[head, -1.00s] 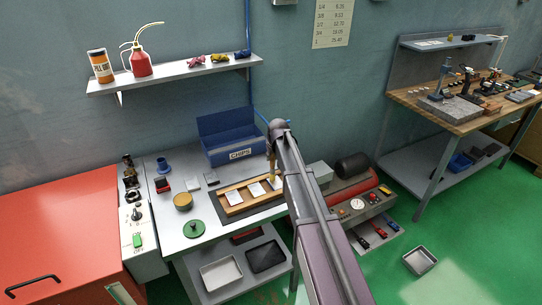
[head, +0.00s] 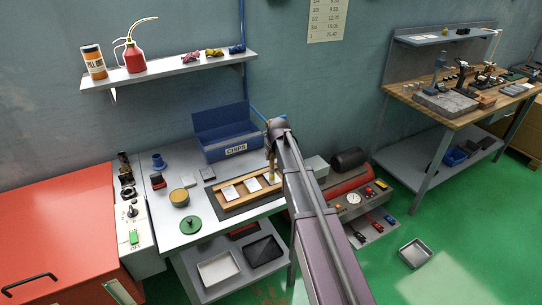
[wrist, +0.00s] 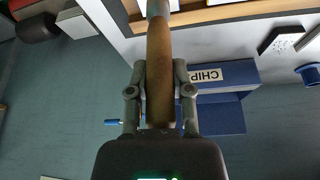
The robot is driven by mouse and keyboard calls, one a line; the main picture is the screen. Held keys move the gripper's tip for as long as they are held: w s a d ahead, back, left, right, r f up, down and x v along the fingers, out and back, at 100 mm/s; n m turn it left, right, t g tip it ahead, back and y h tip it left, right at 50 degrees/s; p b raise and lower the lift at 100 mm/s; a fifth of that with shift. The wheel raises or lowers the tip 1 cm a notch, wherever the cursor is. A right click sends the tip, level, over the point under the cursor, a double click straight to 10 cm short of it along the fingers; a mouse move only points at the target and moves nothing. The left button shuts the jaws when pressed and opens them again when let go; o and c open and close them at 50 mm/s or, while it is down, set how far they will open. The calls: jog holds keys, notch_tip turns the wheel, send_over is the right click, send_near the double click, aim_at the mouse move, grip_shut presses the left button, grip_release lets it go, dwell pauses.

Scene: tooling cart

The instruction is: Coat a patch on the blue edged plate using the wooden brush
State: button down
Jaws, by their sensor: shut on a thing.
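My gripper (wrist: 160,92) is shut on the brown wooden handle of the brush (wrist: 159,60) in the wrist view. The brush's far end runs out of the top of that view, so its bristles are hidden there. In the head view the brush (head: 271,160) hangs from my gripper over the right end of a wooden rack (head: 232,203). Pale plates lie in the rack: a left one (head: 230,192), a middle one (head: 252,185) and one at the right end, near the brush. Their edge colours are too small to tell, as is whether the brush touches a plate.
A blue CHIPS bin (head: 226,148) stands behind the rack. A round tan-topped tin (head: 179,197) and a green disc (head: 190,225) lie to its left. A red machine (head: 350,190) stands right of the cart, beyond my arm.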

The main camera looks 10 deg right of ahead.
jog(key=shift+s+d, duration=0.3)
jog(key=shift+s, duration=0.55)
jog(key=shift+s+d, duration=0.25)
jog(key=shift+s, duration=0.55)
jog(key=shift+r, duration=0.1)
jog(key=shift+r+p, duration=2.95)
jog(key=shift+p, duration=0.1)
jog(key=shift+r, duration=0.1)
jog(key=shift+r+p, duration=1.4)
jog(key=shift+p, duration=0.1)
jog(key=shift+f, duration=0.1)
jog(key=shift+w+d+f+b, duration=0.2)
jog(key=shift+d+f+b, duration=0.25)
jog(key=shift+b, duration=0.1)
